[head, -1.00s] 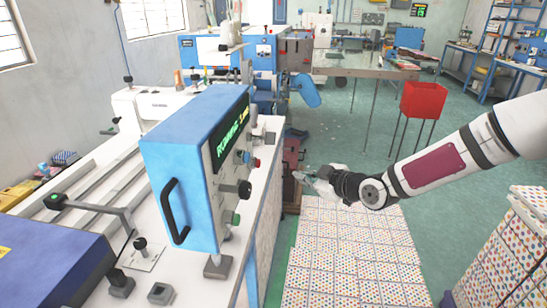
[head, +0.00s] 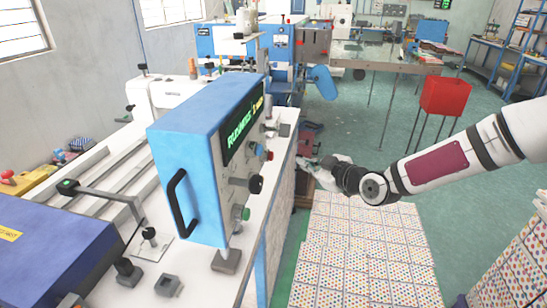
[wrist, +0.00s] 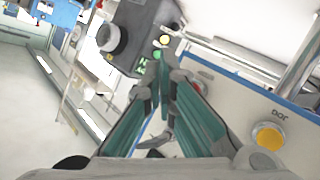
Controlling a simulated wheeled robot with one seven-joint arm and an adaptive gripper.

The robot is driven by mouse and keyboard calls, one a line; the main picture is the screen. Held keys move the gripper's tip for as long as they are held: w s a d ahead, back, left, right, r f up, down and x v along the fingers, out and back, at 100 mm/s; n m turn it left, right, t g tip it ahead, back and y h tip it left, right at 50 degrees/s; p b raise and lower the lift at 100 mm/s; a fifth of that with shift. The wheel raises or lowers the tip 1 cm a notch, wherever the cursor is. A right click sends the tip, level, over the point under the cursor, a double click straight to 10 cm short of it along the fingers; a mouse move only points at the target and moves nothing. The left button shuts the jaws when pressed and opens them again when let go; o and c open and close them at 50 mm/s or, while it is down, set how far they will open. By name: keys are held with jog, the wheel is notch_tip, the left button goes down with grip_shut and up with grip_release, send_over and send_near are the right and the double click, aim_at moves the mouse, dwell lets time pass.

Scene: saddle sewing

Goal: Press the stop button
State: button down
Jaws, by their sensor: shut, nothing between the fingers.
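The blue control box (head: 190,130) stands on the white machine bed in the head view. Its front has a lit display with green text, a red button (head: 270,156), a black knob (head: 256,185) and a green button (head: 245,214). None carries a readable stop label. My gripper (head: 303,163) is to the right of the box, apart from it. In the wrist view my gripper (wrist: 166,62) is shut and empty. A red round part (wrist: 197,87) is half hidden behind the right finger, and a yellow button (wrist: 268,136) sits on the same pale panel.
A dark box with a grey knob (wrist: 108,38) and small lights lies beyond the fingertips in the wrist view. A red bin (head: 445,97) stands at the right. Dotted stacks (head: 365,250) fill the floor below my arm. Green floor is open behind.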

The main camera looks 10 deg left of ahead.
jog(key=shift+w+a+b, duration=0.1)
jog(key=shift+a+b, duration=0.2)
jog(key=shift+a, duration=3.25)
dwell(0.4)
jog(key=shift+d, duration=0.95)
jog(key=shift+d, duration=2.5)
